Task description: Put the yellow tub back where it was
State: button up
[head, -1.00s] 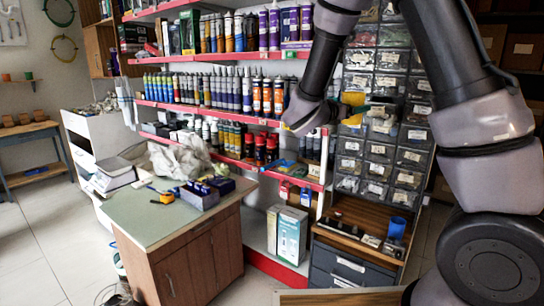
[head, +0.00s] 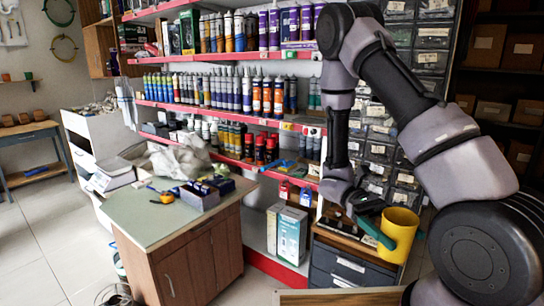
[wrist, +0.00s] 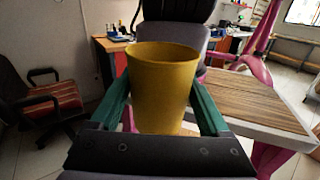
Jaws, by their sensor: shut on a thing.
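The yellow tub (head: 400,236) is held in front of the dark drawer unit in the head view, slightly tilted, its mouth up. In the wrist view the yellow tub (wrist: 163,90) stands between the two green fingers, which press on its sides. My gripper (head: 376,228) is shut on the tub. The tub appears to be in the air, at about the height of the wooden counter; its underside is not clearly visible. The tub and my gripper hide part of the counter.
The wooden counter (head: 340,241) sits on the dark drawers (head: 350,268), below small-parts bins (head: 376,168). Red shelves with bottles stand left of it. A green-topped cabinet (head: 135,212) is front left. The wrist view shows a wooden tabletop (wrist: 262,98) and a chair (wrist: 50,100).

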jog(key=w+a+r+m+t+y, duration=0.1)
jog(key=a+r+m+t+y, duration=0.25)
jog(key=a+m+y, duration=1.25)
jog(key=w+f+m+t+y, duration=0.1)
jog(key=w+m+t+y, duration=0.75)
jog(key=w+t, duration=1.15)
jog(key=w+d+f+m+t+h, duration=0.5)
jog(key=d+f+m+h, duration=0.1)
jog(key=d+h, duration=0.3)
jog(key=w+d+f+m+t+h, duration=0.6)
jog(key=d+f+m+h, duration=0.1)
jog(key=d+m+h, duration=0.2)
jog(key=shift+d+h, duration=0.35)
jog(key=shift+d, duration=0.35)
